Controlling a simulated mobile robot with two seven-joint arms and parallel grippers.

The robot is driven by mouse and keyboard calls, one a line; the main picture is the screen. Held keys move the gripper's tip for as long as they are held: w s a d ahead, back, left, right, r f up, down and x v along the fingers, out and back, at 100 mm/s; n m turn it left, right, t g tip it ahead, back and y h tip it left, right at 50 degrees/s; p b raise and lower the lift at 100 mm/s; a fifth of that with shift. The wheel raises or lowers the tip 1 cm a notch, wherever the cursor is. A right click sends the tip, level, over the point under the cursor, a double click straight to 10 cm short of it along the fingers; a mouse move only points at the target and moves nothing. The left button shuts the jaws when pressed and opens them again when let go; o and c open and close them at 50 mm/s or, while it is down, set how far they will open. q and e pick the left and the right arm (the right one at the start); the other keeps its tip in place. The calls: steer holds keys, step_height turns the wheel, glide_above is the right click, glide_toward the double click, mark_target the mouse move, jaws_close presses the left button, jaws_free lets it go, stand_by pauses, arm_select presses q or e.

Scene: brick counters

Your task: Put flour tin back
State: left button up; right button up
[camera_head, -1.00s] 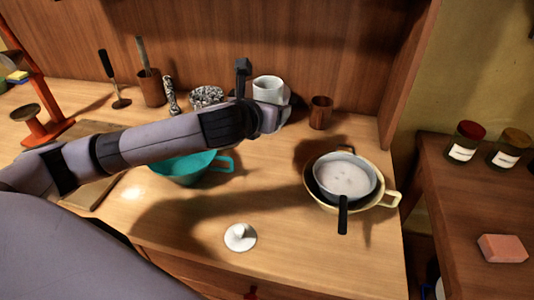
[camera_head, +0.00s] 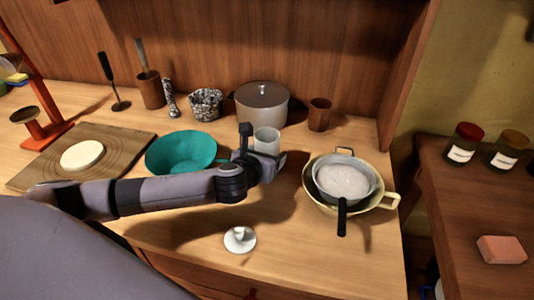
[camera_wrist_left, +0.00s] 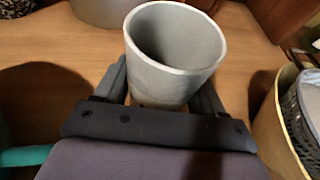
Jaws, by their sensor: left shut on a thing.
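My left gripper (camera_head: 259,156) is shut on a pale grey, open-topped tin (camera_head: 267,138), which seems to be the flour tin. In the left wrist view the tin (camera_wrist_left: 172,68) stands upright between the fingers, its mouth open and its inside looking empty. I cannot tell whether its base touches the counter. A white round lid with a knob (camera_head: 240,239) lies on the front of the counter, apart from the tin. A sieve with white powder (camera_head: 343,181) rests in a cream bowl (camera_head: 389,203) right of the tin. My right gripper is not in view.
A lidded pot (camera_head: 262,108) stands behind the tin, with a wooden cup (camera_head: 319,114) to its right. A teal bowl (camera_head: 180,153) is at left, near a board (camera_head: 118,142) with dough. The counter around the lid is clear.

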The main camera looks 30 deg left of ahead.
arm_select(q)
steer(key=shift+f, duration=0.1)
steer(key=o, duration=1)
steer(key=v, duration=1.2)
